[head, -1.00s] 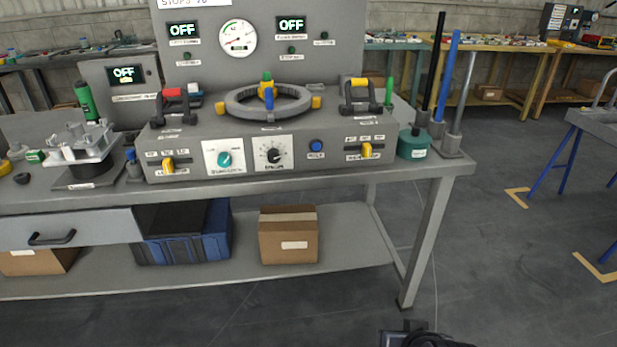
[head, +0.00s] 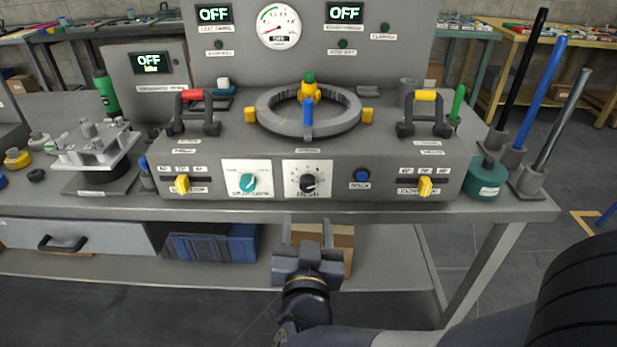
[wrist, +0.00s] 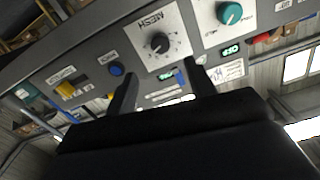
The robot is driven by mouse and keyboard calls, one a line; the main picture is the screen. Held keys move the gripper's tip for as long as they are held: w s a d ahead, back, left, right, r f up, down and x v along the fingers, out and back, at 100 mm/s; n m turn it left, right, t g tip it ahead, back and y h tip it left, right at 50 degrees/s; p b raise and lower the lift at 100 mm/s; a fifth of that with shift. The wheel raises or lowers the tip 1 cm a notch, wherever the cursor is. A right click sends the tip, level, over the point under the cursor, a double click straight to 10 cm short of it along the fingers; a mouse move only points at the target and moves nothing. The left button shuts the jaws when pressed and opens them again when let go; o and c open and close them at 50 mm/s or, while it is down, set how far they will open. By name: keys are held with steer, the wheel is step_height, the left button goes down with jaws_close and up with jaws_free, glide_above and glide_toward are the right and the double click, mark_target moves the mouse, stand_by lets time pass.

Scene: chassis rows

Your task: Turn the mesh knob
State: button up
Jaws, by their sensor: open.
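The mesh knob (head: 308,183) is a small black dial on a white scale plate, on the front face of the grey console. In the wrist view the knob (wrist: 159,43) sits beside the plate's MESH lettering. My gripper (head: 306,236) is open and empty, below the knob and apart from it in the head view. In the wrist view the tips of my gripper (wrist: 158,80) lie to either side of the knob's column, with the knob beyond them. The knob's pointer is too small to read clearly.
A teal knob (head: 248,182) is left of the mesh knob and a blue button (head: 361,175) right of it. Yellow slide levers (head: 182,184) flank them. The workbench edge (head: 380,210) runs below the console. A cardboard box (head: 340,240) is on the shelf behind my gripper.

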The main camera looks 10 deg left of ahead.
mark_target(308, 188)
steer(key=b+x, duration=0.1)
steer(key=x, duration=0.9)
steer(key=shift+w, duration=0.4)
steer(key=shift+r, duration=0.1)
steer(key=shift+c, duration=0.2)
steer(key=c, duration=0.9)
